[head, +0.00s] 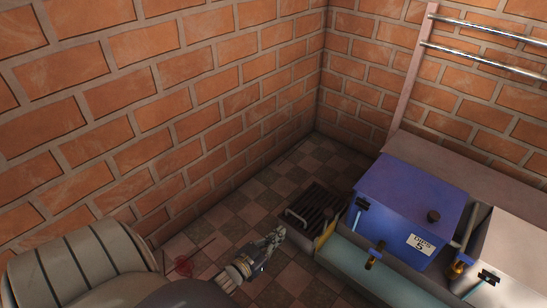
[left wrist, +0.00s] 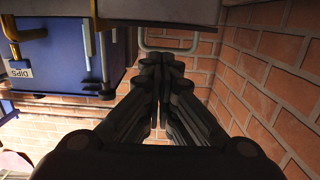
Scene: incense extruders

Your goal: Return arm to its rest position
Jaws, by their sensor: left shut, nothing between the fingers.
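My left gripper (head: 275,238) shows low in the middle of the head view, above the checkered floor. It is shut with nothing between its fingers. In the left wrist view its dark fingers (left wrist: 161,85) are pressed together and point toward a metal bar. My right gripper is in neither view.
A blue extruder box (head: 408,200) with a label stands on the bench at the right, beside a white box (head: 515,260). A dark grate (head: 318,208) lies left of the blue box. Brick walls (head: 180,90) meet in a corner behind. Metal rails (head: 480,58) run along the right wall.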

